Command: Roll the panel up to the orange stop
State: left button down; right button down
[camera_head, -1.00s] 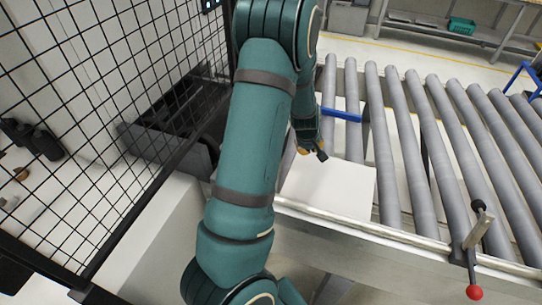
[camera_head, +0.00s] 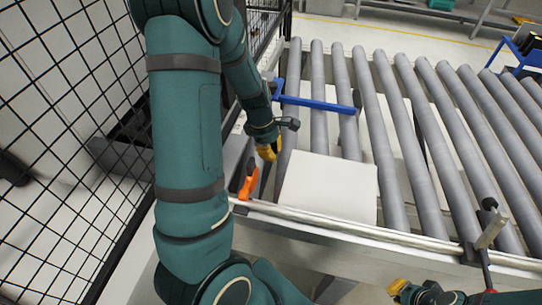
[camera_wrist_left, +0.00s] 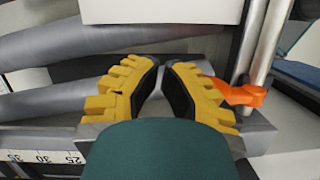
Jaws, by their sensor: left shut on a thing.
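The white square panel (camera_head: 328,187) lies flat on the rollers by the front rail; its edge also shows at the top of the left wrist view (camera_wrist_left: 160,10). The orange stop (camera_head: 249,182) stands just left of the panel, with a gap between; it also shows right of my fingers in the left wrist view (camera_wrist_left: 240,94). My left gripper (camera_head: 268,152) points down left of the panel's back left corner, apart from it. Its fingers (camera_wrist_left: 163,72) are nearly together; what they hold is not visible. My right gripper (camera_head: 405,290) is partly in view at the bottom edge.
A blue bar (camera_head: 318,104) lies across the rollers behind the panel. A lever on a clamp (camera_head: 490,232) stands on the front rail (camera_head: 400,242) at right. A black wire fence (camera_head: 75,150) runs along the left. Rollers (camera_head: 440,180) right of the panel are clear.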

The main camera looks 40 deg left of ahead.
aim_at(280, 177)
pick_arm(q)
jog(key=b+x, duration=0.2)
jog(key=x, duration=0.6)
jog(key=shift+f, duration=0.3)
jog(key=shift+d, duration=0.1)
